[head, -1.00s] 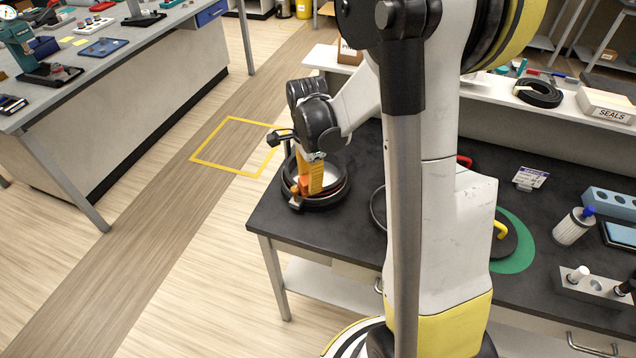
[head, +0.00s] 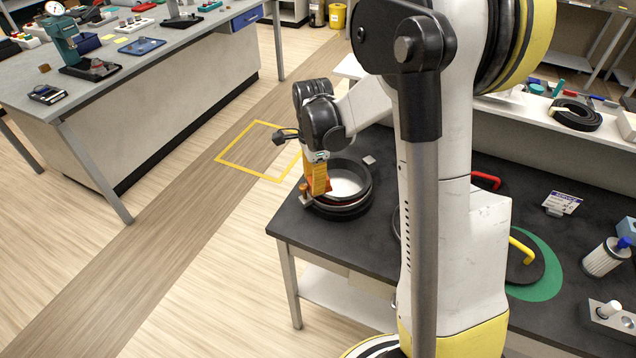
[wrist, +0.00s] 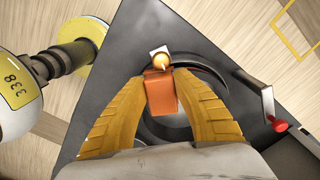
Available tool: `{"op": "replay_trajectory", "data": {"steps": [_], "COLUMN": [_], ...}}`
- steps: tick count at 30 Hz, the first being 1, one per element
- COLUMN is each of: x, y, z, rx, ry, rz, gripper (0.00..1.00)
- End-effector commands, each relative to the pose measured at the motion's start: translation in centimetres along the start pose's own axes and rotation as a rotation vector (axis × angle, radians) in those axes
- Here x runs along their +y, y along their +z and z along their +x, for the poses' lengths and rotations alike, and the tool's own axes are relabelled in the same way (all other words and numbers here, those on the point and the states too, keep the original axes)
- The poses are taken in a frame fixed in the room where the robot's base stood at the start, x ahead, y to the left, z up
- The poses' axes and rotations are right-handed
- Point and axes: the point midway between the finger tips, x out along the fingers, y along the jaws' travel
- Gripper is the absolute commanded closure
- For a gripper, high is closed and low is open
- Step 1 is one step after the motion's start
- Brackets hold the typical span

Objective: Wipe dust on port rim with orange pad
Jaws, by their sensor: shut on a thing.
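My gripper (wrist: 162,82) has yellow-orange fingers closed on the orange pad (wrist: 161,94), which sits between the fingertips in the wrist view. In the head view my gripper (head: 318,188) points down at the left part of the round black port (head: 352,207), on the corner of the dark bench. The port has a raised dark rim around a pale inside. The pad is at the rim's left side; whether it touches the rim I cannot tell. A brass-coloured knob (wrist: 160,60) stands just beyond the pad. I cannot make out dust; fingers and pad hide part of the rim.
A red-tipped lever (wrist: 279,125) lies right of the port in the wrist view. Floor left of the bench is clear.

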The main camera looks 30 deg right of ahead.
Motion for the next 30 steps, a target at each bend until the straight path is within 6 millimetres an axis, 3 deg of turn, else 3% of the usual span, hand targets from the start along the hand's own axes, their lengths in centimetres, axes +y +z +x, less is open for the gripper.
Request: {"op": "replay_trajectory", "data": {"steps": [30], "x": [5.6], "y": [-5.6], "z": [0.3], "rx": [0.0], "ry": [0.001], "rz": [0.003], "gripper": [1.0]}}
